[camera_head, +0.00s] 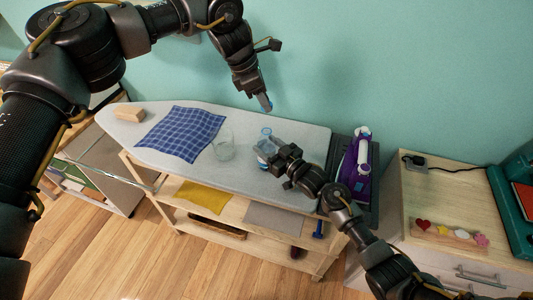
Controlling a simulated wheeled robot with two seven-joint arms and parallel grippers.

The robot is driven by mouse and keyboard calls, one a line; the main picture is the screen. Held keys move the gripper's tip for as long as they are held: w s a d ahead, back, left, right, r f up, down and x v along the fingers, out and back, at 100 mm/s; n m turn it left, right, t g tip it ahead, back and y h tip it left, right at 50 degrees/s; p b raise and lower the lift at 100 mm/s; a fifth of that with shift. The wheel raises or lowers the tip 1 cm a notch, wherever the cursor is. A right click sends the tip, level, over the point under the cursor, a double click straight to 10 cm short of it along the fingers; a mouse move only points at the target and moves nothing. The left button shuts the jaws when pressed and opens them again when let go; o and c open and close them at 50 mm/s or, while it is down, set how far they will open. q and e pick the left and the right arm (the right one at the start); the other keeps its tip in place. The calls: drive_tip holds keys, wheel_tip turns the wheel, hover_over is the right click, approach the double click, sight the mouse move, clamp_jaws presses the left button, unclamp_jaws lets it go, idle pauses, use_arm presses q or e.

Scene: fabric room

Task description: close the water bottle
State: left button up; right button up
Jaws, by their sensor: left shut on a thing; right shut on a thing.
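The water bottle (266,134) is clear and bluish and stands on the ironing board, with its neck upward. My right gripper (268,158) is shut on its body from the front right and hides part of it. My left gripper (265,99) points down above and behind the bottle, apart from it. It is shut on a small blue thing, which looks like the bottle cap (268,107). The cap is small in the view and partly hidden by the fingers.
A clear glass (223,146) stands left of the bottle on the ironing board (255,116). A blue checked cloth (181,134) and a wooden block (130,113) lie further left. A purple and white iron (359,156) stands right of the board. The teal wall is close behind.

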drive_tip(key=c, duration=0.4)
use_arm(q)
hover_over(269, 133)
drive_tip(key=w+a, duration=0.1)
drive_tip(key=a, duration=0.1)
drive_tip(key=shift+d+f, duration=0.15)
drive_tip(key=shift+f, duration=1.1)
drive_tip(key=shift+d+f, duration=0.1)
drive_tip(key=shift+f, duration=1.15)
use_arm(e)
drive_tip(key=shift+o, duration=0.2)
use_arm(q)
drive_tip(key=shift+f, duration=0.85)
drive_tip(key=shift+f, duration=0.6)
